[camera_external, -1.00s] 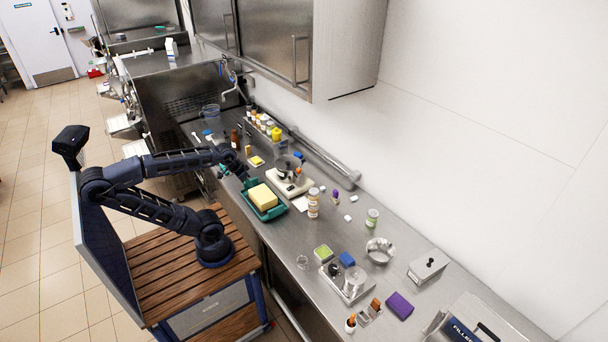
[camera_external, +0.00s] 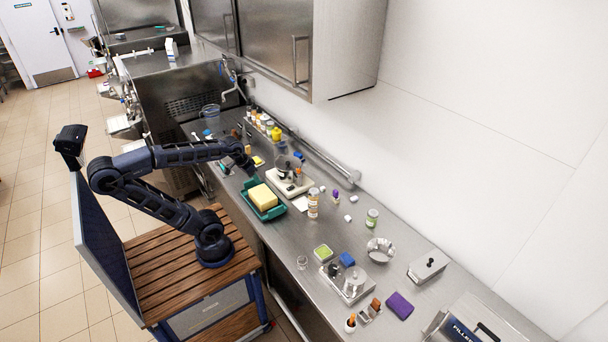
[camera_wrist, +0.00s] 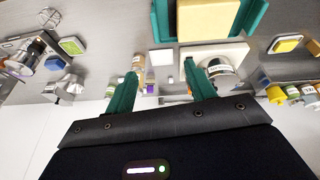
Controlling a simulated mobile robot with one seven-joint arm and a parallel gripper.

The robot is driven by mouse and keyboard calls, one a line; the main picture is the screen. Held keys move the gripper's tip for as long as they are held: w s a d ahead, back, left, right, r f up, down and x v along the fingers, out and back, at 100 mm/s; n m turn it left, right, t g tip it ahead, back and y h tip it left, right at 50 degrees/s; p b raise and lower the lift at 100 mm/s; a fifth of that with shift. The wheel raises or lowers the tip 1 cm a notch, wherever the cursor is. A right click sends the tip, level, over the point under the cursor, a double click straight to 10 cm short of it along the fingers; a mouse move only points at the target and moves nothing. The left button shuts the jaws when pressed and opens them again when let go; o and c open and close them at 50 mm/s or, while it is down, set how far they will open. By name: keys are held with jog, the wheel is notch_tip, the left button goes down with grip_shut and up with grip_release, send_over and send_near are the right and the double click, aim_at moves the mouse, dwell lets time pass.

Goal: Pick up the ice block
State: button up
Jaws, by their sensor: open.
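No object is plainly an ice block. Several small white pieces lie on the counter, one of them (camera_external: 354,199) near the back wall; they are too small to identify. A large pale yellow block (camera_external: 263,196) sits in a green tray (camera_external: 270,214); it also shows at the top of the wrist view (camera_wrist: 208,20). My gripper (camera_external: 251,172) is above the counter, just behind the tray in the external view. In the wrist view my gripper (camera_wrist: 160,72) has its two green fingers apart with nothing held between them.
A white scale (camera_external: 300,187) with a metal pot stands right of the tray. Bottles (camera_external: 262,123) line the back wall. A steel cabinet (camera_external: 290,45) overhangs the counter.

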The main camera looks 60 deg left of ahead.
jog(key=w+r+n+g+h, duration=0.15)
jog(key=w+n, duration=0.25)
jog(key=w, duration=0.9)
jog(key=n+g+h, duration=0.3)
jog(key=n, duration=0.9)
send_over(320, 185)
jog(key=a, duration=0.4)
jog(key=f, duration=2.6)
jog(key=shift+w+d+f, duration=0.2)
jog(key=shift+d+f, duration=0.05)
jog(key=shift+f, duration=0.15)
jog(key=shift+x, duration=2.75)
jog(key=shift+s+d+r, duration=0.1)
jog(key=shift+d, duration=0.05)
jog(key=c, duration=1)
jog(key=shift+c, duration=0.2)
notch_tip(320, 185, up, 20)
